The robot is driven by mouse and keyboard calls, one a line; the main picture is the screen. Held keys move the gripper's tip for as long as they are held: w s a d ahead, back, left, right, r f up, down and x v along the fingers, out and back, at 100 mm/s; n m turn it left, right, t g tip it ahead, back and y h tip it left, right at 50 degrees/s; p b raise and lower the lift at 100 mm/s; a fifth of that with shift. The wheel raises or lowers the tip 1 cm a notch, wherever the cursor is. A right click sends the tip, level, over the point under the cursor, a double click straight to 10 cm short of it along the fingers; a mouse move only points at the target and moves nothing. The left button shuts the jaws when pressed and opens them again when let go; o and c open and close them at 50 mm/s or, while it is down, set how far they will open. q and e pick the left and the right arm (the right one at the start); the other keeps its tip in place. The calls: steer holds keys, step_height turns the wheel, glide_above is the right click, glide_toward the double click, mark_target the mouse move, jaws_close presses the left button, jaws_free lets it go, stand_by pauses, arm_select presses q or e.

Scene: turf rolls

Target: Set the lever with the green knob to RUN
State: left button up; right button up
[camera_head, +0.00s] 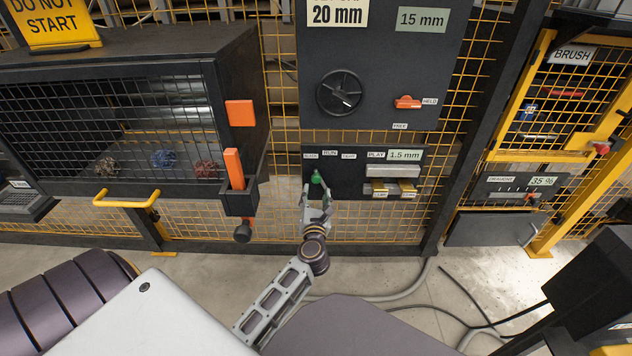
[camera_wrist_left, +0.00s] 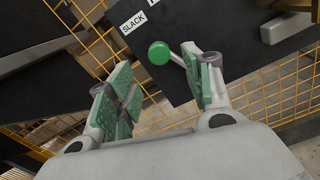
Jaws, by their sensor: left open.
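The lever with the green knob (camera_head: 317,178) is on a dark panel (camera_head: 345,185) low on the fence. The knob hangs below the SLACK label (camera_head: 311,156), left of the RUN label (camera_head: 330,153). My left gripper (camera_head: 316,198) is open just below the knob, fingers pointing up at the panel. In the left wrist view the green knob (camera_wrist_left: 158,54) shows in the gap beyond the open fingers (camera_wrist_left: 160,88), nearer the right finger. The metal lever arm (camera_wrist_left: 177,60) runs toward that finger; whether they touch I cannot tell. My right gripper is not in view.
A PLAY gauge block (camera_head: 393,171) with small yellow-marked parts is right of the lever. A black handwheel (camera_head: 339,92) and an orange HELD switch (camera_head: 407,102) are above. A meshed cabinet with a yellow handle (camera_head: 127,202) stands left. Cables lie on the floor.

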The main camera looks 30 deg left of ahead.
mark_target(316, 181)
arm_select(q)
steer(key=shift+b+x, duration=1.1)
steer(key=shift+x, duration=3.15)
jaws_close()
